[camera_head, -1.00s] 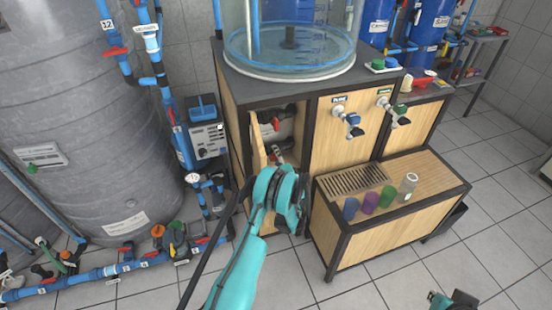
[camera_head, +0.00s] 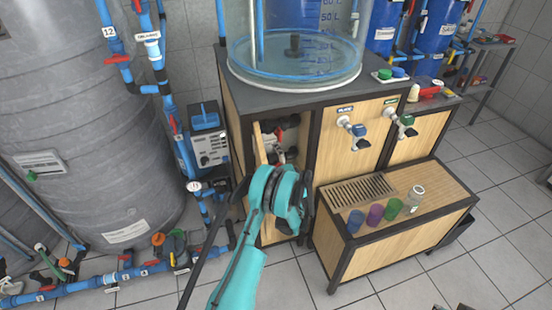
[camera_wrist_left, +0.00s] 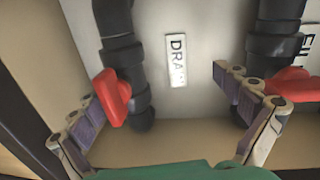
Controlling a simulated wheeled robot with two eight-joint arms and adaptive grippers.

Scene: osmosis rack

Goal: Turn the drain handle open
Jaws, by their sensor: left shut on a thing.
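The drain valve's red handle (camera_wrist_left: 112,97) shows at the left of the left wrist view, on a black pipe beside the "DRAIN" label (camera_wrist_left: 176,60). My left gripper (camera_wrist_left: 165,98) is at this handle, inside the open cabinet. Its fingers stand wide apart; the left pad lies against the handle, and contact at the right finger is unclear. In the head view, my left gripper (camera_head: 281,158) is partly hidden by its own wrist. Only small dark bits, possibly my right gripper, show at the bottom right edge of the head view.
A second red handle (camera_wrist_left: 292,86) sits close behind the right finger. The open cabinet door (camera_head: 260,147) stands left of my gripper. A bench (camera_head: 400,245) with several coloured cups stands to the right. A clear tank (camera_head: 295,50) is above.

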